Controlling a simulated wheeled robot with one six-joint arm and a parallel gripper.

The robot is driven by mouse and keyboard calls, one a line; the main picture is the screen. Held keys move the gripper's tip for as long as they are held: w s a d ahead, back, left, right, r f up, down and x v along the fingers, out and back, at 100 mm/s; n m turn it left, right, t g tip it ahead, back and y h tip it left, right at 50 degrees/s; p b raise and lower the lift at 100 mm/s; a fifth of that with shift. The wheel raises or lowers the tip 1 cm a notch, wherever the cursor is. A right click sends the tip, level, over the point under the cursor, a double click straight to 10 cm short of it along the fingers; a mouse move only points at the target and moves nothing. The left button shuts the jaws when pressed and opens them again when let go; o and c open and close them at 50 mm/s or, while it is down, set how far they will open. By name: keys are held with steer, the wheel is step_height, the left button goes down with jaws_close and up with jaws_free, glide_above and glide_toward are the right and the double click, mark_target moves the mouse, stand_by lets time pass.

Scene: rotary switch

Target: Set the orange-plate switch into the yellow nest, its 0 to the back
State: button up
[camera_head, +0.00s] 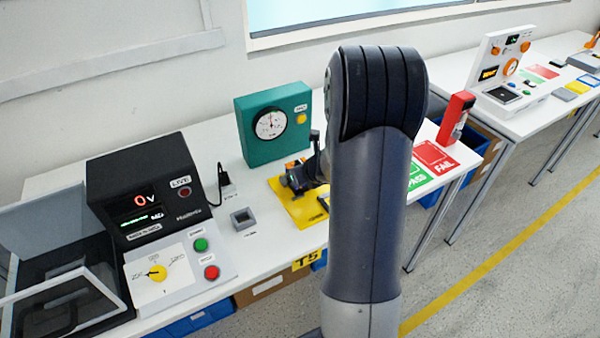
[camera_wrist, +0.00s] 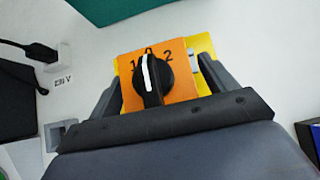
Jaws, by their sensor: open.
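The orange-plate switch (camera_wrist: 185,82) lies between my gripper's two fingers in the wrist view. Its black knob (camera_wrist: 152,75) has a white pointer near the 0, and the marks 1, 0, 2 run along the far edge, towards the teal box. Yellow surface (camera_wrist: 201,43) shows behind and beside the plate; I cannot tell whether the plate is seated in a nest. In the head view a yellow sheet (camera_head: 293,209) lies under my gripper (camera_head: 303,178), with a bit of orange behind it. My gripper (camera_wrist: 160,78) is open around the plate.
A teal dial box (camera_head: 258,145) stands behind. A small grey block (camera_head: 243,218) and a black-plugged 230 V socket (camera_head: 228,188) lie to the left, beside a black-and-white test unit (camera_head: 140,200). Green PASS and red FAIL (camera_head: 433,157) cards lie right, with a red box (camera_head: 455,118).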

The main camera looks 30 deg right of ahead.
steer(key=shift+r, duration=0.1)
steer(key=shift+s+r+p, duration=0.1)
steer(key=shift+r+p, duration=0.1)
steer(key=shift+p, duration=0.1)
steer(key=p+v, duration=0.3)
steer(key=v, duration=0.8)
steer(key=shift+s+r, duration=0.2)
steer(key=shift+s, duration=0.1)
steer(key=shift+f, duration=0.1)
steer(key=b+x, duration=0.3)
steer(key=x, duration=0.9)
steer(key=shift+w+f+b, duration=0.1)
steer(key=shift+f+b, duration=0.2)
steer(key=shift+b, duration=0.1)
steer(key=shift+r+p, duration=0.45)
steer(key=shift+r, duration=0.45)
